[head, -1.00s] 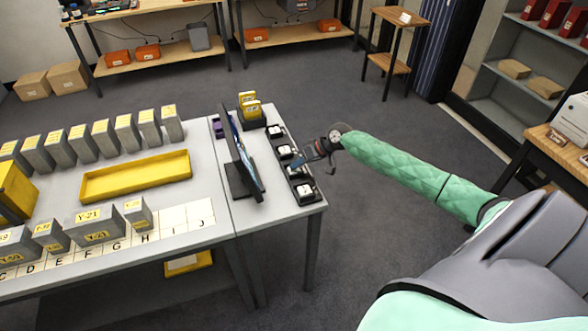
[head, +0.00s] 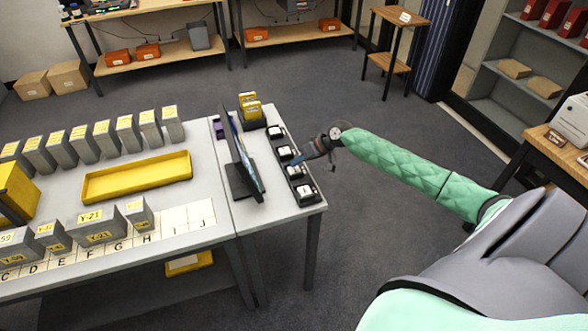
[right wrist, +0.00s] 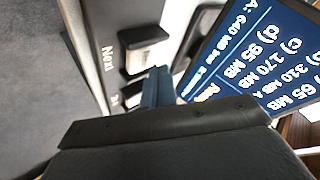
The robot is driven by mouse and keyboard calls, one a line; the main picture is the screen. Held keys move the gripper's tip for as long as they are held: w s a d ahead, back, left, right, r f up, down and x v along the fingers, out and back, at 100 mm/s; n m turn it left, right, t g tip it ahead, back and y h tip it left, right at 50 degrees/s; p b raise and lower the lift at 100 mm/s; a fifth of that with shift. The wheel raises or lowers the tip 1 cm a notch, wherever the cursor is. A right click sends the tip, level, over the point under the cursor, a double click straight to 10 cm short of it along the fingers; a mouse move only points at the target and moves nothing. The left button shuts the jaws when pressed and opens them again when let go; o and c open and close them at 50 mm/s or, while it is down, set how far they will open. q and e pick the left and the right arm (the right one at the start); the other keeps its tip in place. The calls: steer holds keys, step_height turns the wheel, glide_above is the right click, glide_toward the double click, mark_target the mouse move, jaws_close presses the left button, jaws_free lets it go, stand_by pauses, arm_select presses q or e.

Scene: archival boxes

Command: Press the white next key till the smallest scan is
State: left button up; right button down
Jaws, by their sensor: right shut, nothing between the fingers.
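The white next key (right wrist: 146,34) shows in the right wrist view beside the printed word "Next". My right gripper (right wrist: 158,74) is shut and empty, its blue fingertips close to that key's near edge; I cannot tell if they touch. In the head view my right gripper (head: 299,160) is over the black key panel (head: 281,141) at the table's right end. The screen (right wrist: 265,50) shows rotated, partly cut lines, including 640 MB, 310 MB, 170 MB, 95 MB and 65 MB. Another key's label, below "Next", is mostly hidden. My left gripper is out of view.
The monitor (head: 243,160) stands upright just left of the key panel. A yellow tray (head: 136,178) and several grey boxes (head: 96,224) stand on the left table. A yellow-labelled holder (head: 251,110) is behind the monitor. The floor right of the table is clear.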

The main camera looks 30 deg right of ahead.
mark_target(297, 169)
steer(key=shift+r+p, duration=1.7)
steer(key=shift+r, duration=0.85)
